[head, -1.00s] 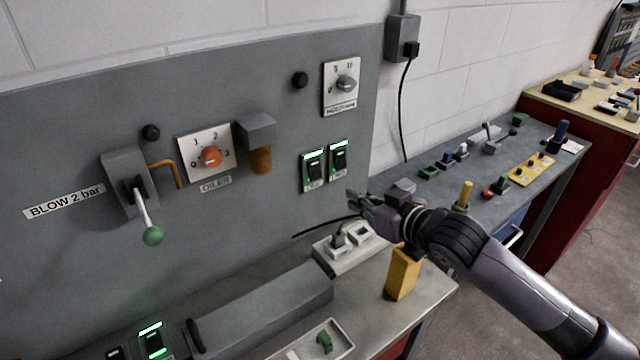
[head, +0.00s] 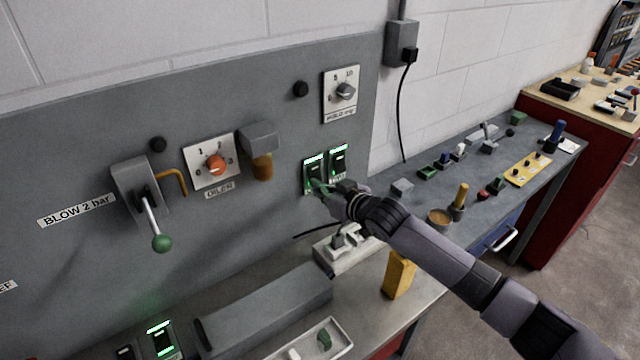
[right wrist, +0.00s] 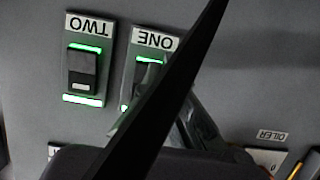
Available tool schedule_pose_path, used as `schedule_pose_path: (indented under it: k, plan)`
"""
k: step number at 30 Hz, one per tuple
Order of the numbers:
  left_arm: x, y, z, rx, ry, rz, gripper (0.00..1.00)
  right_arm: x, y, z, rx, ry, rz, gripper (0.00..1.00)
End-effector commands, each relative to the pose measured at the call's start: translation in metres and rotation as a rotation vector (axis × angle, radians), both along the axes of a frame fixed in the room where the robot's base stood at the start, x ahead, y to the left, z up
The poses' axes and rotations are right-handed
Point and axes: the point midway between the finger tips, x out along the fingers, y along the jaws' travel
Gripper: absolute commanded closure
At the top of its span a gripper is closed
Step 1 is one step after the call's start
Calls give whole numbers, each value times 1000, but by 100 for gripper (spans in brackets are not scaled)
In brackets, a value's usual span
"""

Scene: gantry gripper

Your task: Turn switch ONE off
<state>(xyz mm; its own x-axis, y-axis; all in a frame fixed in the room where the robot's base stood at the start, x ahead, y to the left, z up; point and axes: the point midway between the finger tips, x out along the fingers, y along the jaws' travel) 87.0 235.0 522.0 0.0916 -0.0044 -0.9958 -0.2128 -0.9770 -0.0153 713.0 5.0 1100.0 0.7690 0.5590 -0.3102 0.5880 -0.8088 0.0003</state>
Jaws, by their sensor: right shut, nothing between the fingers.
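Switch ONE (head: 313,167) is the left of two rocker switches on the grey panel, with a green-lit strip at its top. It also shows in the right wrist view (right wrist: 147,72), upside down under its label ONE, with green glow at both ends. Its lower part is hidden behind my fingers there. My right gripper (head: 322,188) is shut and empty, its fingertips at the lower part of switch ONE. I cannot tell whether they touch it. My left gripper is not in view.
Switch TWO (head: 339,159) sits close to the right of switch ONE, also lit green. The oiler dial (head: 215,163) and a green-knobbed lever (head: 161,243) are further left on the panel. A socket block (head: 345,250) and a yellow block (head: 399,274) stand below on the bench.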

Motion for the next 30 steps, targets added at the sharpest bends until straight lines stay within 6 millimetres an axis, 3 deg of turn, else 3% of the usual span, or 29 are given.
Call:
schedule_pose_path:
  k: [14,17,21,22,30]
  plan:
    - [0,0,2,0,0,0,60,5,3,-2,1,-1,0,100]
    - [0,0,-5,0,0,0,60,6,4,-6,8,-10,0,100]
    - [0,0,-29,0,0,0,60,9,8,-16,44,-55,1,100]
    - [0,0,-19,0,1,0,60,10,7,-6,40,-53,1,100]
    - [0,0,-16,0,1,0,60,9,7,-4,38,-52,1,100]
